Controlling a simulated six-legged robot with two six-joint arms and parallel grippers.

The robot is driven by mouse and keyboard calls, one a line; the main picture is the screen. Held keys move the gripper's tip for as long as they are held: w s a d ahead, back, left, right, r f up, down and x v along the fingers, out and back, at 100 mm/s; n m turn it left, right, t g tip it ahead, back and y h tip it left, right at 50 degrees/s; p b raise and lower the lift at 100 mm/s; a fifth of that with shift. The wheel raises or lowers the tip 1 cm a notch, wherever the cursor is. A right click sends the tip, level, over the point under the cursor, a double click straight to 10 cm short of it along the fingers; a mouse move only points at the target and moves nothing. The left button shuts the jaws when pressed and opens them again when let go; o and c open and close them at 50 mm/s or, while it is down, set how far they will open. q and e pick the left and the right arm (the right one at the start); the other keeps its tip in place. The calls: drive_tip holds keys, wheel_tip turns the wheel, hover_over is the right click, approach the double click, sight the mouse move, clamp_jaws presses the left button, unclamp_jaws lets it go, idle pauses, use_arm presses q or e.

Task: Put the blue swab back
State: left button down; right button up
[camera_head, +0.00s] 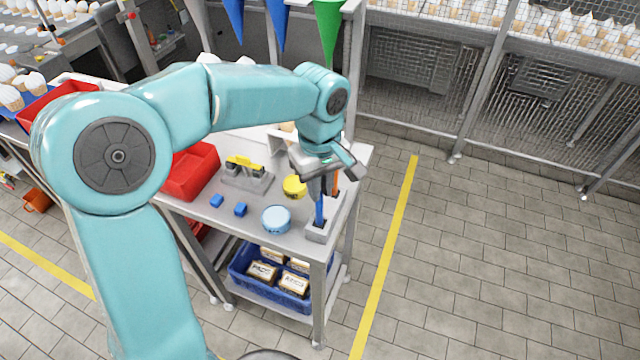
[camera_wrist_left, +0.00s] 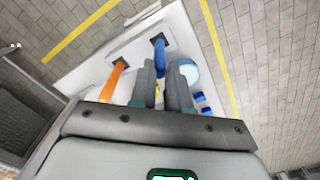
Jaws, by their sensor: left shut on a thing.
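My left gripper (camera_head: 319,190) is shut on the blue swab (camera_head: 320,212) above the front right corner of the table. The swab stands nearly upright. Its lower end meets the dark front slot of the grey holder (camera_head: 318,236); how deep it sits I cannot tell. In the left wrist view the blue swab (camera_wrist_left: 161,60) runs from between the fingers (camera_wrist_left: 160,78) to that slot. The orange swab (camera_head: 336,183) stands in the holder's other slot, and it also shows in the left wrist view (camera_wrist_left: 111,82). My right gripper is not in view.
A light blue round tub (camera_head: 276,220), a yellow tub (camera_head: 294,187), two blue blocks (camera_head: 240,209), a grey fixture (camera_head: 246,178) and a red bin (camera_head: 192,172) share the tabletop. A blue crate (camera_head: 270,277) sits on the shelf below. Floor right of the table is clear.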

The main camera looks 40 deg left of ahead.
use_arm(q)
drive_tip(key=c, duration=1.1)
unclamp_jaws()
wheel_tip(320, 180, up, 12)
drive_tip(key=shift+p, duration=0.4)
